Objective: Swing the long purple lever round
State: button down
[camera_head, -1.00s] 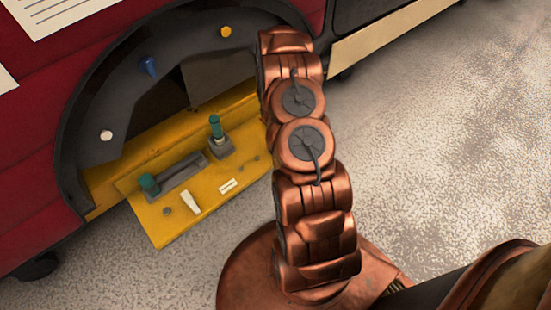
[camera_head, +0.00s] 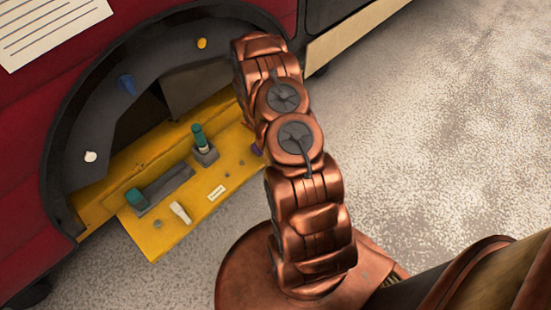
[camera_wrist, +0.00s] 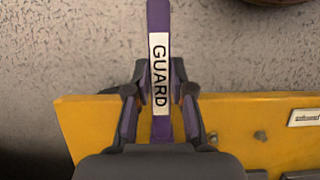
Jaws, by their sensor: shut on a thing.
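The long purple lever (camera_wrist: 158,18) bears a white label reading GUARD and runs up the middle of the wrist view, past the edge of the yellow panel (camera_wrist: 80,125). My gripper (camera_wrist: 158,72) is shut on the lever, with one finger on each side of it. The lever's lower end is hidden by the gripper body. In the head view only a small purple bit (camera_head: 257,149) shows beside my arm at the panel's right end. My arm hides the gripper and the rest of the lever there.
The panel carries a teal-topped upright lever (camera_head: 198,135), a teal knob on a grey slot (camera_head: 135,198) and a white lever (camera_head: 180,213). Blue (camera_head: 127,82), yellow (camera_head: 202,43) and white (camera_head: 91,156) knobs sit on the dark arch. Speckled floor (camera_head: 440,130) lies open at right.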

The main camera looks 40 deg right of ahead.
jog(key=c, duration=1)
grip_release()
jog(key=shift+r, duration=0.1)
jog(key=v, duration=1.2)
